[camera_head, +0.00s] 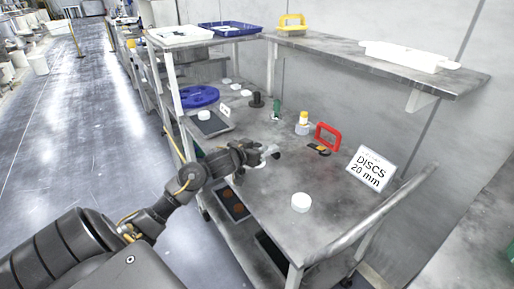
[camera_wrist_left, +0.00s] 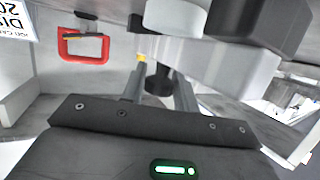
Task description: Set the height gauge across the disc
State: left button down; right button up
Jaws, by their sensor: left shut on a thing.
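My left gripper (camera_head: 264,153) is over the middle of the bench and is shut on a light grey metal piece (camera_head: 270,150), which looks like the height gauge. In the left wrist view, the gauge's broad grey body (camera_wrist_left: 215,62) lies just beyond the fingers (camera_wrist_left: 158,92), with a dark round knob (camera_wrist_left: 158,78) between them. A white disc (camera_wrist_left: 172,15) shows close to the gauge body; I cannot tell whether they touch. Another white disc (camera_head: 300,202) lies on the bench near the front, apart from the gripper. My right gripper is not in view.
A shelf (camera_head: 340,48) overhangs the back. The bench front is mostly free.

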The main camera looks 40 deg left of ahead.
pick_arm(q)
jog(key=shift+f, duration=0.1)
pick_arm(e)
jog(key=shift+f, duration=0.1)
pick_arm(q)
jog(key=c, duration=1)
grip_release()
jog(key=shift+f, duration=0.1)
jog(key=p+v, duration=0.1)
jog(key=v, duration=0.9)
jog(key=shift+p, duration=0.3)
jog(key=shift+s+r, duration=0.2)
jog(key=shift+s, duration=0.2)
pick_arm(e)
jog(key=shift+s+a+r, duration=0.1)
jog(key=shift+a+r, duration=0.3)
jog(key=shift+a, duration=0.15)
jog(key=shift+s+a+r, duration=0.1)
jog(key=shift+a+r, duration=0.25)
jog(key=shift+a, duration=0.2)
